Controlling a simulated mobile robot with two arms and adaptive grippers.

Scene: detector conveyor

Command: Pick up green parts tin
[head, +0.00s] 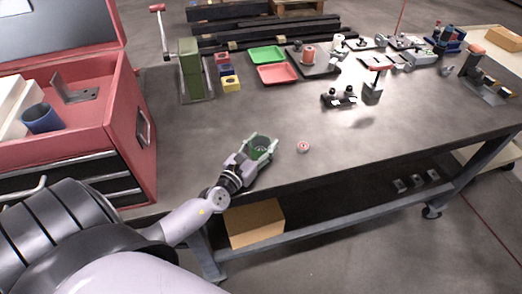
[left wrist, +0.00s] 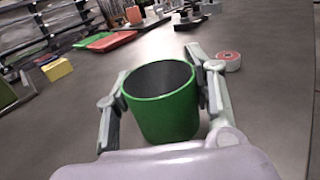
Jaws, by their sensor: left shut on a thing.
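The green parts tin (left wrist: 165,112) is an open, round cup with a dark inside. It stands between the two fingers of my left gripper (left wrist: 160,95), which is shut on its sides. In the head view the left gripper (head: 258,150) is near the front edge of the workbench, with the green tin (head: 261,149) partly hidden between its fingers. The tin looks upright; whether it touches the bench top is hard to tell. My right gripper is not in view.
A small red-and-white roll (head: 303,147) lies just right of the tin on the workbench (head: 220,125). Green (head: 266,54) and red (head: 277,73) trays sit further back. A red toolbox (head: 120,115) stands at the left. The bench middle is clear.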

